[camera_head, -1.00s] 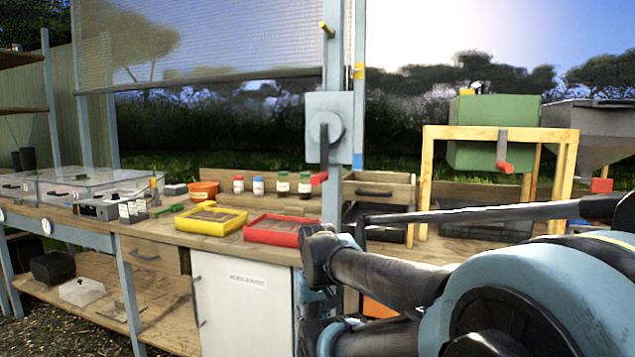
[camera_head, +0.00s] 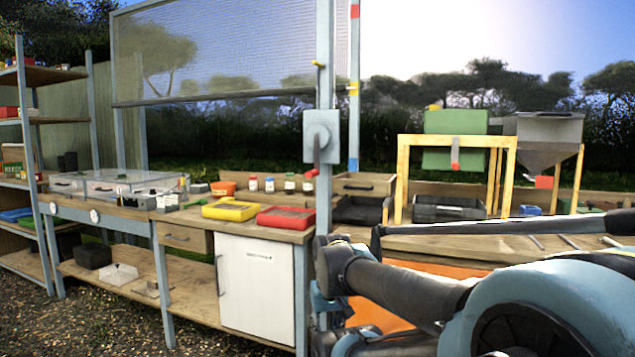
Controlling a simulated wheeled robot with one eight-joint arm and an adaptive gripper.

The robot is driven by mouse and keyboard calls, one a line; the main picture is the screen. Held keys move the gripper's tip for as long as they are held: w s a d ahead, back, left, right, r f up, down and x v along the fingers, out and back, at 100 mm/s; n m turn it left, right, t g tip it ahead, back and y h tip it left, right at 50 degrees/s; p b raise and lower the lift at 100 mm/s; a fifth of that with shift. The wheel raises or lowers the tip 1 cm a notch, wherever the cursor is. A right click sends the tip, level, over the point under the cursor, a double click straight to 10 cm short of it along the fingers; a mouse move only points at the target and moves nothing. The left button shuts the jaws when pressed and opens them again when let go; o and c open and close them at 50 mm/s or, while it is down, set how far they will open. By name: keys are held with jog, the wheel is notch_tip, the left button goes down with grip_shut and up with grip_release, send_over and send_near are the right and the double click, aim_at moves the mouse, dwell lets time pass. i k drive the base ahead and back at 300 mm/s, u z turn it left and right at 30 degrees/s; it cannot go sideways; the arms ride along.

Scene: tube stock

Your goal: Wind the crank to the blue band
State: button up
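The crank (camera_head: 318,142) is a grey box with a round hub on an upright blue-grey post. Its dark arm hangs straight down to a red handle (camera_head: 312,173). The blue band (camera_head: 353,164) is low on the thin pole just right of the post. A yellow band (camera_head: 353,89) and a red band (camera_head: 354,11) are higher on that pole. A mesh screen (camera_head: 220,55) hangs left of the post, its dark bottom bar near the yellow band's height. A yellow peg (camera_head: 318,63) sticks out of the post above the crank. My arm fills the lower right; no gripper fingers are discernible.
A workbench (camera_head: 190,214) carries a yellow tray (camera_head: 230,209), a red tray (camera_head: 287,218) and small jars. A white cabinet (camera_head: 256,290) stands below. To the right are a wooden frame (camera_head: 455,141), green box (camera_head: 452,122) and grey hopper (camera_head: 547,130). Gravel (camera_head: 110,325) is open at lower left.

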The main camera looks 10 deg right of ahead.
aim_at(318, 136)
jog(key=k, duration=0.65)
jog(key=u, duration=0.8)
jog(key=i, duration=1.05)
jog(key=u, duration=0.05)
